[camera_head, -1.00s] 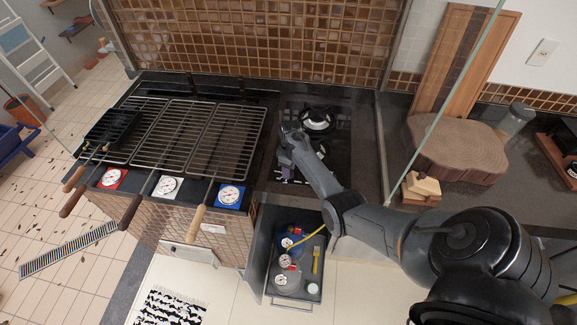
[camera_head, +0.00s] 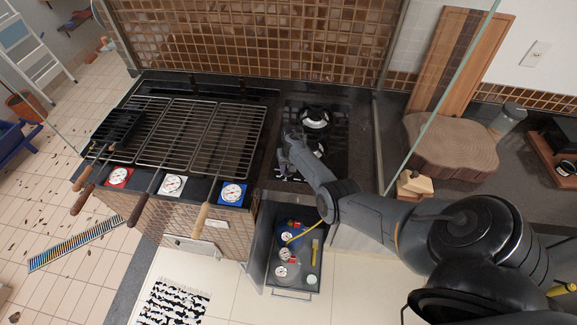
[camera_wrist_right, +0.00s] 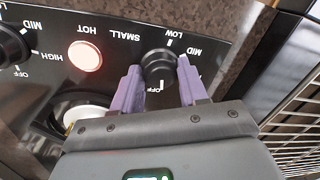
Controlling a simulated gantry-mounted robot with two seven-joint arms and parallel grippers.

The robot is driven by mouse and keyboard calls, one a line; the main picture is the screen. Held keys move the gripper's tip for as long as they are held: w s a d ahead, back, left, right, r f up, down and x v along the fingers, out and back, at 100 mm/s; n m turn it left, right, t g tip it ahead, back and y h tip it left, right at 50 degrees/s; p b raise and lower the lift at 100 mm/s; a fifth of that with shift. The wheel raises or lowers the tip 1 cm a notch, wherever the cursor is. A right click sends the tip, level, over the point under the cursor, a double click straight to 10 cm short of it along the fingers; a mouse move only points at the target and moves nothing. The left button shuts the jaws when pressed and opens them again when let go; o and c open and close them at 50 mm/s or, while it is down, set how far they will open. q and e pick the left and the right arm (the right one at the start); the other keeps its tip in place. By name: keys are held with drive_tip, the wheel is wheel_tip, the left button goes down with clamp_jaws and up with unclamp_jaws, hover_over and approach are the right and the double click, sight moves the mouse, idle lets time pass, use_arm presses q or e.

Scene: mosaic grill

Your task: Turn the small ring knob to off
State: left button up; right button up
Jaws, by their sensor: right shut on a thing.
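The small ring knob (camera_wrist_right: 158,62) is a round black knob beside the word SMALL in the right wrist view, with LOW, MID and OFF printed around it. A white mark stands near LOW, but the fingers partly hide the rim, so I cannot tell the exact setting. My right gripper (camera_wrist_right: 159,72) has one purple finger on each side of the knob and is shut on it. In the head view my right gripper (camera_head: 283,165) is at the front left of the black gas cooktop (camera_head: 338,165), and the knob is hidden. My left gripper is out of view.
A second black knob (camera_wrist_right: 12,45) and a lit red HOT lamp (camera_wrist_right: 86,56) are on the same panel. The grill grates (camera_head: 172,135) lie left of the cooktop. An open drawer (camera_head: 291,292) holding gauges and a yellow-handled tool is below.

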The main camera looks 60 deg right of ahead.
drive_tip(key=shift+m, duration=1.1)
drive_tip(key=o, duration=1.1)
drive_tip(key=shift+c, duration=0.2)
drive_tip(key=shift+r+p, duration=0.5)
drive_tip(key=shift+r, duration=0.05)
wheel_tip(320, 180, up, 10)
drive_tip(key=p, duration=0.1)
drive_tip(key=shift+s+d+f, duration=0.15)
drive_tip(key=shift+s+d, duration=0.1)
drive_tip(key=shift+s, duration=0.1)
